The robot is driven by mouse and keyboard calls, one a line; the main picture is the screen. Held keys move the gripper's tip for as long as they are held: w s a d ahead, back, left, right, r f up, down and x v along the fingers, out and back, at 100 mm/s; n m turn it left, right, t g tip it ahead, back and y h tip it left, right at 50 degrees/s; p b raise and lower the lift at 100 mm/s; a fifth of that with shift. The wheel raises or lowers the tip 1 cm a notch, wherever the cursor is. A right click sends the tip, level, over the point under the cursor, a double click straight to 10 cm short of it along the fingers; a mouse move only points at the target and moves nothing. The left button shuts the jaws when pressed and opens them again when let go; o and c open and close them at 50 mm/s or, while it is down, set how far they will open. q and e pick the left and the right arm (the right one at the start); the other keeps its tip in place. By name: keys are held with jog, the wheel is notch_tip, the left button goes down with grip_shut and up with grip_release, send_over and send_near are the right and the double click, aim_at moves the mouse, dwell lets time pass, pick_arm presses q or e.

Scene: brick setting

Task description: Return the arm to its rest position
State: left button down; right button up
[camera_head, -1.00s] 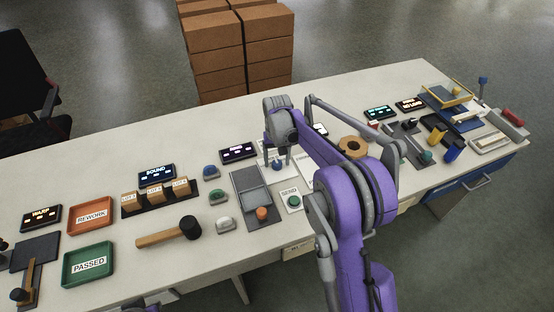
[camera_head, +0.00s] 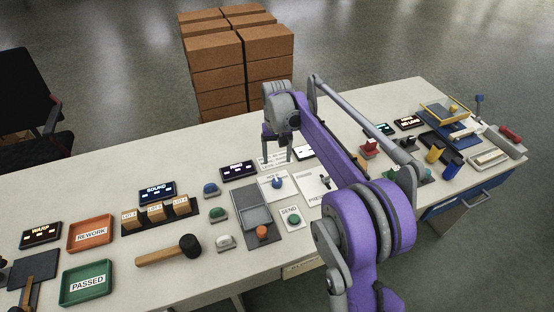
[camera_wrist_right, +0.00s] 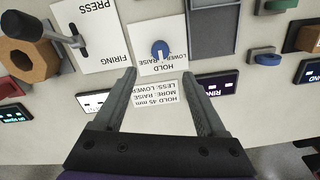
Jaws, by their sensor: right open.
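My right arm, purple and grey, reaches over the bench from the lower right in the head view. Its gripper (camera_head: 278,156) is open and empty, above the white cards at the middle of the bench. In the right wrist view the two fingers (camera_wrist_right: 160,75) stand wide apart, with nothing between them but the bench top and printed cards below. A blue knob (camera_wrist_right: 160,49) on a HOLD card lies just beyond the fingertips; it also shows in the head view (camera_head: 277,182). My left gripper is not in view.
A hexagonal brown block (camera_wrist_right: 29,58) and a dark-handled lever (camera_wrist_right: 42,29) stand on the left of the wrist view. A mallet (camera_head: 170,250), green tray (camera_head: 87,286) and orange tray (camera_head: 91,233) lie on the left of the bench. Stacked brown boxes (camera_head: 215,70) stand behind.

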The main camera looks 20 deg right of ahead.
dwell(0.3)
jog(key=s+a+r+n+t+p, duration=0.1)
jog(key=s+a+r+p, duration=0.2)
jog(key=s, duration=0.4)
jog(key=s+a+r+n+t, duration=0.1)
jog(key=s+a+r+t, duration=0.1)
jog(key=s+r, duration=0.35)
jog(key=s+a+f+t+p, duration=0.1)
jog(key=s+f, duration=0.1)
jog(key=s, duration=0.6)
jog(key=s+a+f+n+t+p, duration=0.1)
jog(key=s+a+f+p, duration=0.1)
jog(key=s, duration=0.7)
jog(key=shift+s+a+f+n, duration=0.2)
jog(key=shift+a+f+n, duration=0.1)
jog(key=shift+f, duration=0.2)
jog(key=shift+d, duration=0.1)
